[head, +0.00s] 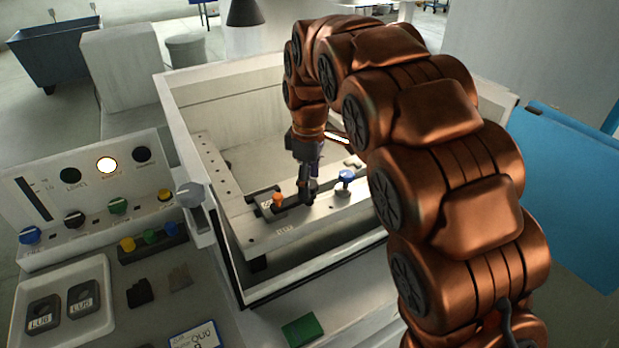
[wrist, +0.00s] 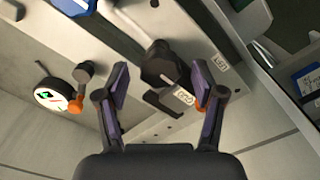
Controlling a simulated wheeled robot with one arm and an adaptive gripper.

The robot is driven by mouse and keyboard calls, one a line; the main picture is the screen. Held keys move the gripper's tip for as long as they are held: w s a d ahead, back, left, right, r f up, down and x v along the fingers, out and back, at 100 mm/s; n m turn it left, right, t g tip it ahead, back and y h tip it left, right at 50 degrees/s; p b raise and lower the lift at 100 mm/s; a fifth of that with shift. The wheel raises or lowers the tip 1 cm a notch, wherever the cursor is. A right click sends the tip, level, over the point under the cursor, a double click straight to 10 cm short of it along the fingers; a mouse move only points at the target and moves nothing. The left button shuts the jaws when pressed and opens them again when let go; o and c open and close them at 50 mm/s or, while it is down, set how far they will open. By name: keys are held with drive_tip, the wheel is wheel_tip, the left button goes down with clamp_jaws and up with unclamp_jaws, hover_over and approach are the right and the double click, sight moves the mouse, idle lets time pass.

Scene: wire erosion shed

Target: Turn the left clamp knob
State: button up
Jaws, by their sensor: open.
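An orange part (wrist: 197,97) shows partly behind the right finger. In the head view my gripper (head: 309,190) points down at the beam, just right of an orange knob (head: 278,198), and hides much of the black knob.
The white tank walls (head: 215,240) surround the beam. A round dial (wrist: 50,95) shows at left in the wrist view. A control panel (head: 85,200) stands left of the tank.

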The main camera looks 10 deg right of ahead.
drive_tip(key=shift+c, duration=0.4)
drive_tip(key=c, duration=1.1)
drive_tip(key=shift+o, duration=0.2)
